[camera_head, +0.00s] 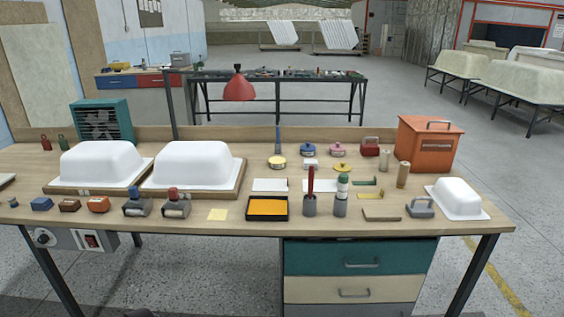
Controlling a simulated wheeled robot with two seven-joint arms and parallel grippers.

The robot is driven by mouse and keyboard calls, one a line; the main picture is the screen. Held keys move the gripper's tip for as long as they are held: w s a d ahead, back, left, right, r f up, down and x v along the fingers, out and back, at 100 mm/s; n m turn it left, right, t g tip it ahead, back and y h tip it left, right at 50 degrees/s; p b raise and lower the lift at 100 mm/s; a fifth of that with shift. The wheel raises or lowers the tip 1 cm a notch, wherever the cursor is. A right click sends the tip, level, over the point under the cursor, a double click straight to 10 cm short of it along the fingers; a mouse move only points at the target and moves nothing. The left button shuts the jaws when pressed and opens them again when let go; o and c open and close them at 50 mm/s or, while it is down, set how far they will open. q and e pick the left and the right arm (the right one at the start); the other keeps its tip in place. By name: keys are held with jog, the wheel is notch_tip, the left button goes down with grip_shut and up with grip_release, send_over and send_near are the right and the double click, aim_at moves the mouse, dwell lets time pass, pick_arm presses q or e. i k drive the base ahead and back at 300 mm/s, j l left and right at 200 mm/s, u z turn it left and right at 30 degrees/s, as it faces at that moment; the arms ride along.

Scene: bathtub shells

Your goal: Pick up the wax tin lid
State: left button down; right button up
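Several small round tins or lids sit at the back middle of the wooden workbench (225,220). A flat yellow round piece with a small knob (342,168) looks like a lid lying on the bench. A pale yellow round tin with a dark top (277,162) stands to its left. A blue round tin (308,150) and a pink round tin (337,149) stand behind. They are too small to read, so I cannot tell for certain which is the wax tin lid. Neither of my grippers is in view.
Two white tub shells (103,162) (192,164) fill the bench's left half. An orange box (428,145) and a small white shell (459,198) are at right. Upright holders (310,203) (341,204) stand in front of the tins. A red lamp (239,87) hangs behind.

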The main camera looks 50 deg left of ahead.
aim_at(341, 167)
jog(key=j+u, duration=0.1)
jog(key=u, duration=1.55)
